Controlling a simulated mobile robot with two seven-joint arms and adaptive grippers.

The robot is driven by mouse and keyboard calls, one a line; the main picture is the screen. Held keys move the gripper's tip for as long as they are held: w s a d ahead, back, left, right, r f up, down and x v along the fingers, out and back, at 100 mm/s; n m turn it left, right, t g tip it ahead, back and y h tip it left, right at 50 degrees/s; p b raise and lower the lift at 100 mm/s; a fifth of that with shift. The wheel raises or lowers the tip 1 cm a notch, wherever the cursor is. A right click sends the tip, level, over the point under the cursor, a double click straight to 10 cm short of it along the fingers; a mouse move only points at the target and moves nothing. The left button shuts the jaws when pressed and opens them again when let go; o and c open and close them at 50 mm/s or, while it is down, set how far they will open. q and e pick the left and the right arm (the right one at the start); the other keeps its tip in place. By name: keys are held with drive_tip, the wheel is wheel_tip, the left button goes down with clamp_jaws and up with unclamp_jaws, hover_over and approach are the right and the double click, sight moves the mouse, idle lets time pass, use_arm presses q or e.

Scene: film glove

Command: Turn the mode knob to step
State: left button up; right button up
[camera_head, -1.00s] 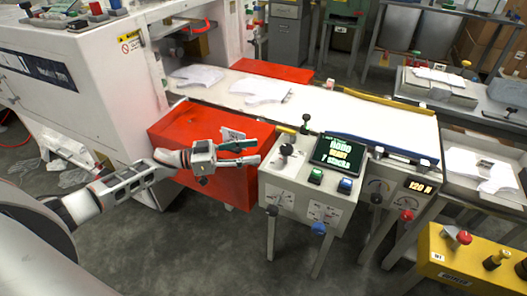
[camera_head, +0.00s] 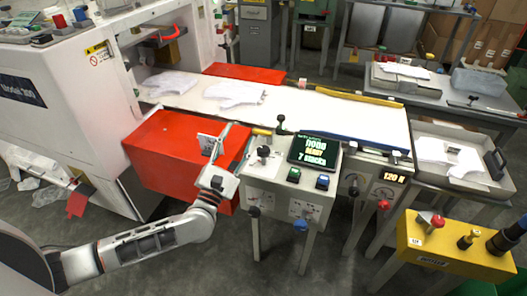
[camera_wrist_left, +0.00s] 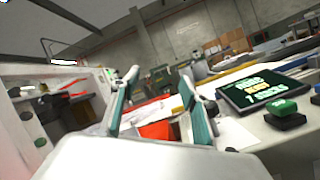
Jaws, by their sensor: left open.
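The control box (camera_head: 283,190) stands right of my left gripper. A black knob (camera_head: 264,153) on a white plate on its top looks like the mode knob; its setting is too small to read. My left gripper (camera_head: 217,142) is open and empty, left of this knob and apart from it, over the red box's right side. In the left wrist view the two fingers of the gripper (camera_wrist_left: 160,78) stand apart with nothing between them. The screen (camera_head: 315,150) shows green and yellow text, including "7 stacks". The right gripper is out of view.
Green (camera_head: 294,175) and blue (camera_head: 322,182) buttons sit below the screen. Another black knob (camera_head: 280,120) stands behind the box's top. A red box (camera_head: 175,150) lies left, below the white conveyor (camera_head: 310,108). A yellow box (camera_head: 450,245) stands at lower right.

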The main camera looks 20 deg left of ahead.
sight(264, 152)
use_arm(q)
drive_tip(key=d+f+n+g, duration=0.1)
drive_tip(key=f+n, duration=0.1)
drive_tip(key=s+d+f+n+g, duration=0.1)
drive_tip(key=d+f+n, duration=0.1)
drive_tip(key=f+n, duration=0.1)
drive_tip(key=s+d+f+n+g, duration=0.1)
drive_tip(key=d+f+n+g, duration=0.1)
drive_tip(key=f, duration=0.1)
drive_tip(key=shift+d+y, duration=0.25)
drive_tip(key=shift+y, duration=0.15)
drive_tip(key=w, duration=0.7)
drive_tip(key=shift+w+d, duration=0.2)
drive_tip(key=shift+d, duration=0.1)
drive_tip(key=c, duration=1.1)
